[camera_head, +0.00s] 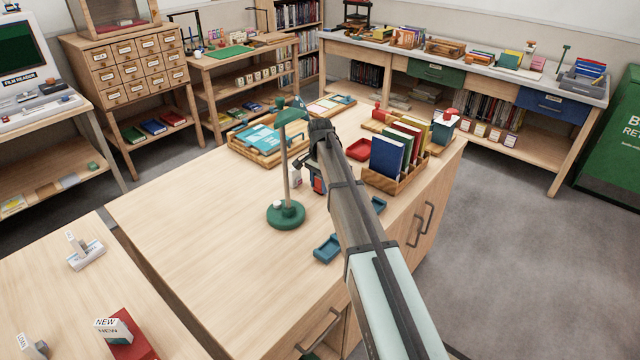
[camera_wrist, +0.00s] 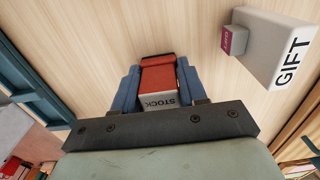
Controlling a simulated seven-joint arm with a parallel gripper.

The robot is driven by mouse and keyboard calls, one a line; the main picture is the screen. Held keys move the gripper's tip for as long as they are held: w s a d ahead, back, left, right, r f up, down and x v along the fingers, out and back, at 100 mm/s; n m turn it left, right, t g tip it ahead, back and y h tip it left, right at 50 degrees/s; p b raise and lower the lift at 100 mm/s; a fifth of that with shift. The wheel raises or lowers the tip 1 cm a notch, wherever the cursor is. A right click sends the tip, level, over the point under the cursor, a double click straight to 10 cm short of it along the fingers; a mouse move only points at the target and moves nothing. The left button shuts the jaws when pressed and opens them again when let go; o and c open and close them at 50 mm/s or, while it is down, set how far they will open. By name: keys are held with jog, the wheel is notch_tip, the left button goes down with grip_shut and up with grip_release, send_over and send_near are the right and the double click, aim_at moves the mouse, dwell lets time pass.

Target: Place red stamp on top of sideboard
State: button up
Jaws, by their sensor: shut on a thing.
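My gripper (camera_wrist: 157,84) is shut on a red stamp (camera_wrist: 158,73) with a pale part lettered STOCK; a blue finger lies on each side of it. In the head view my gripper (camera_head: 318,184) points down low over the wooden cabinet top (camera_head: 190,205), which I take to be the sideboard, just right of the green lamp. I cannot tell whether the stamp touches the wood. A grey block lettered GIFT, with a small purple part (camera_wrist: 235,40), is beside the stamp, apart from it, in the wrist view.
A green lamp (camera_head: 286,214) stands left of my gripper. A book rack (camera_head: 393,180), a red tray (camera_head: 363,150) and a blue tray (camera_head: 327,248) lie to the right and front. A wooden tray (camera_head: 262,150) is behind. The cabinet top's left part is clear.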

jog(key=o, duration=1.1)
jog(key=shift+f, duration=0.15)
jog(key=shift+c, duration=0.2)
notch_tip(320, 180, up, 12)
jog(key=shift+r, duration=0.2)
